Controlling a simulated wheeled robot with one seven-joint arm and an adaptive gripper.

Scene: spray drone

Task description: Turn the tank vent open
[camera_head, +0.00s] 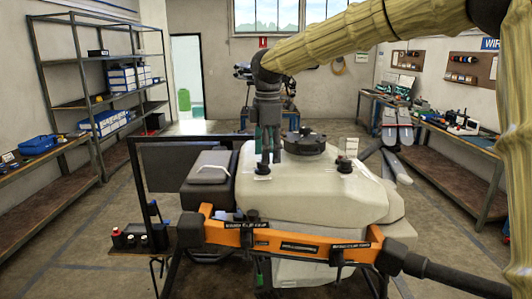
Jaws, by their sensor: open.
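The white tank (310,190) of the spray drone fills the middle of the view. A large round black lid (305,142) sits on its top. A small dark fitting on a pale base (262,174) is at the tank's upper left, and a small black knob (346,166) is to the right. I cannot tell for certain which of these two is the vent. My gripper (269,160) points down just above the left fitting, its fingers open and a little apart. The fingers partly cover the fitting, and I cannot tell whether they touch it.
The drone's orange frame bar (290,242) crosses the front, with dark arms to both sides. A dark grey box (210,168) is left of the tank. A small side shelf (140,245) holds dark bottles. Shelving (85,100) and workbenches line the walls; floor is clear around.

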